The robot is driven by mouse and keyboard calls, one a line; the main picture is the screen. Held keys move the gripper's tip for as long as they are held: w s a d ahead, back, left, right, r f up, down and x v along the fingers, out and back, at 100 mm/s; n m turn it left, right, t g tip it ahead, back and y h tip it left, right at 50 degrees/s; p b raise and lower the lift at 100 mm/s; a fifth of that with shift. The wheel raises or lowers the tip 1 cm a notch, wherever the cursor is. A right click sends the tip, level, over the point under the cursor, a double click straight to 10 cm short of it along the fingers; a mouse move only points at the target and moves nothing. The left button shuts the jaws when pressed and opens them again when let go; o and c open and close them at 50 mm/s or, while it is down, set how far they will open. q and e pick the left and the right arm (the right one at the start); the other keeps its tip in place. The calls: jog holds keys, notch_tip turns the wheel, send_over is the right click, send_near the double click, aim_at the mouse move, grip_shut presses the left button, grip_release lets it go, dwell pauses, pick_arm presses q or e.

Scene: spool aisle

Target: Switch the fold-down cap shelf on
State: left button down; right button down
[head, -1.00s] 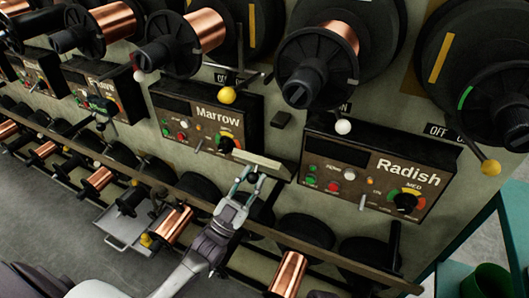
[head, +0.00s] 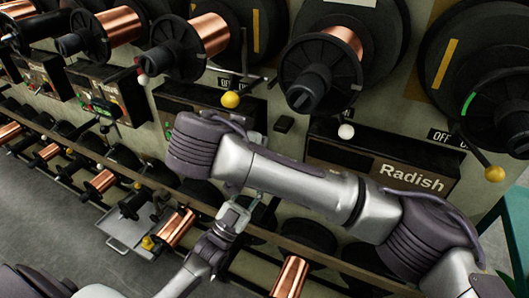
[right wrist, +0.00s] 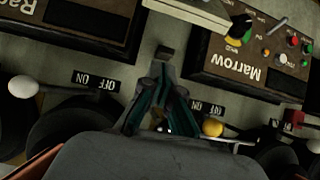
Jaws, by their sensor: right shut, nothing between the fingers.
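A pale flat ledge, which looks like the fold-down shelf, shows at the top of the right wrist view (right wrist: 190,12), beside the Marrow panel (right wrist: 245,50). In the head view my arm hides it. My right gripper (right wrist: 160,72) is shut and empty, its tips near a small black block (right wrist: 166,52) on the wall between the Marrow and Radish panels. In the head view that block (head: 283,123) shows, but the right gripper is mostly hidden behind my arm. I cannot tell whether the tips touch it. My left gripper (head: 236,212) is below; its jaws are unclear.
A yellow-knobbed lever (head: 230,99) and a white-knobbed lever (head: 346,131) stand near OFF/ON labels. The Radish panel (head: 412,178) is partly covered by my arm. Copper spools line the rack below, with a grey tray (head: 118,228) at left. Large spools overhang above.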

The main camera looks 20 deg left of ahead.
jog(key=w+f, duration=0.3)
jog(key=f, duration=0.1)
jog(key=w+f, duration=0.2)
jog(key=f, duration=0.1)
jog(key=shift+w+d, duration=0.15)
jog(key=shift+w, duration=0.15)
jog(key=shift+s+f, duration=0.45)
jog(key=shift+s, duration=0.1)
